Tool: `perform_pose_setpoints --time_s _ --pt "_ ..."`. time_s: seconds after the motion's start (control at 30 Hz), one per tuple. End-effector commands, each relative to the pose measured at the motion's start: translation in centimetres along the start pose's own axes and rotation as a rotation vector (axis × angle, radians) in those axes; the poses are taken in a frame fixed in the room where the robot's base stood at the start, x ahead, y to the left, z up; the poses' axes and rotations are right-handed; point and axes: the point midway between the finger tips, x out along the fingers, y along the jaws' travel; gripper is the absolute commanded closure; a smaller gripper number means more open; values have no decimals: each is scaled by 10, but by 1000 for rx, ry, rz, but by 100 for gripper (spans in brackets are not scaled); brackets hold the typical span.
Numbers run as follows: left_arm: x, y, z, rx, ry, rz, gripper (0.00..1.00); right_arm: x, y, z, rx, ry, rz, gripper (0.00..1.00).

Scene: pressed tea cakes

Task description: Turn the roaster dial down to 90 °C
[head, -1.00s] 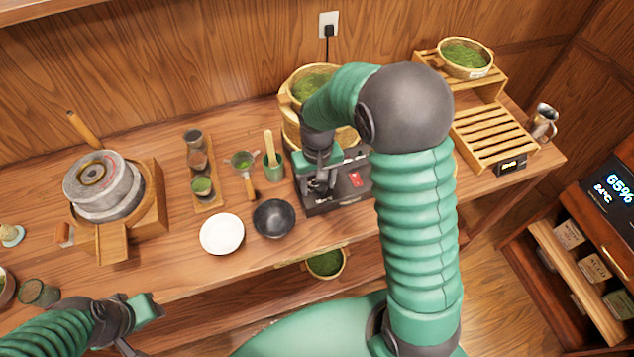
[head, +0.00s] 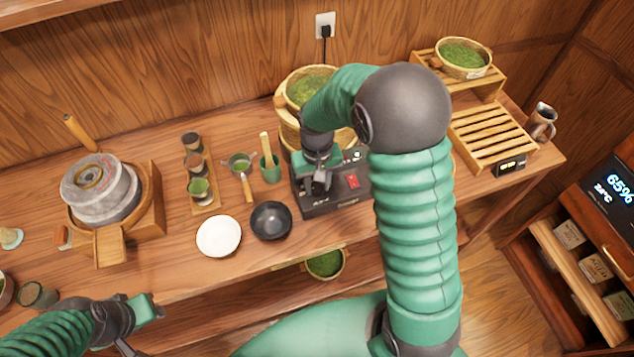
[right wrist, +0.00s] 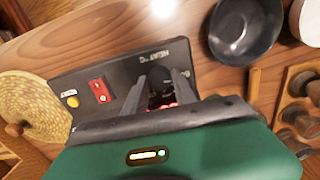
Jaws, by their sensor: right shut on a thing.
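The roaster (head: 335,201) is a dark box with a red switch (head: 352,181) on its front panel, standing on the wooden counter. My right gripper (head: 318,188) is at the left part of that panel. In the right wrist view its two fingers (right wrist: 160,95) are shut on the dark dial (right wrist: 160,78), below the "HEAT °C" lettering. The fingers hide most of the dial and its scale, so I cannot read its setting. My left gripper (head: 150,308) is low at the left, away from the roaster; its fingers are too unclear to judge.
A black bowl (head: 271,220) and a white plate (head: 219,236) stand left of the roaster. A stone mill (head: 100,190) is farther left. A slatted wooden rack (head: 490,138) is at the right. A basket of green leaves (head: 307,88) sits behind my right arm.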

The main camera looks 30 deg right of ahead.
Motion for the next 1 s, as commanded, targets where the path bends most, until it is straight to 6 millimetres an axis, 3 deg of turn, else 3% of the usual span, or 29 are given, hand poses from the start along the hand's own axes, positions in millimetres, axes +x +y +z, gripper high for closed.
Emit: perform_pose_setpoints --time_s 0.7,1.0 --pt "-37 0 -9 0 0 0 64 -4 1 -1 498 2 2 100" --pt "-44 0 -10 0 0 0 64 -2 1 -2 628 4 1 100"
